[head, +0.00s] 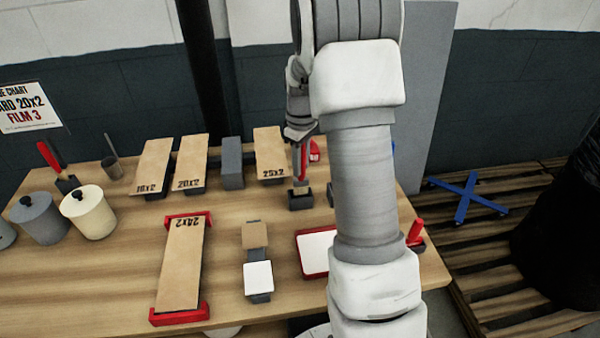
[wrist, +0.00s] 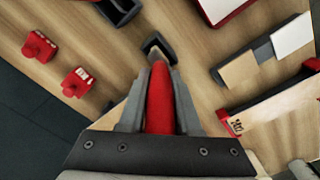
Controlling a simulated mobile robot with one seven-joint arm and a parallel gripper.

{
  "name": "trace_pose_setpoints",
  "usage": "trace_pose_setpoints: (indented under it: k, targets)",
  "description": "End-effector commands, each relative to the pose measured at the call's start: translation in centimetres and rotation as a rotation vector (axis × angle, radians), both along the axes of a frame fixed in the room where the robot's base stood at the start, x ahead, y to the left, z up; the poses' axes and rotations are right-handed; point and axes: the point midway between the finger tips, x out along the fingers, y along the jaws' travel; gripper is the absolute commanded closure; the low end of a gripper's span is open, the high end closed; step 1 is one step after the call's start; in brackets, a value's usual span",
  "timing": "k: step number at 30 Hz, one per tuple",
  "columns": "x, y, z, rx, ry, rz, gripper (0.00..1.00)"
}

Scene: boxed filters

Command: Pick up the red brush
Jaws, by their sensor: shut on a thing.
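In the wrist view the red handle (wrist: 160,98) lies between the two fingers of my gripper (wrist: 158,85). The brush's pale lower end is at the mouth of a small dark holder (head: 300,202), which also shows in the wrist view (wrist: 157,42). I cannot tell whether the tip is still inside the holder or just above it.
Boxed filters (head: 193,160) line the back of the wooden table (head: 120,270). A long filter (head: 182,265) lies in a red-ended frame at the front. Lidded pots (head: 90,212) stand at left. Red blocks (wrist: 78,82) are near the holder. A wall is behind.

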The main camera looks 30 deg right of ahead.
Motion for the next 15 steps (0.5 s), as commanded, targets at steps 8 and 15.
trace_pose_setpoints:
  k: [8,15]
  targets:
    - [-4.6,-2.2,2.7,-0.001,0.003,-0.006,1.0]
    - [-8.1,-3.9,5.0,-0.001,0.004,-0.005,1.0]
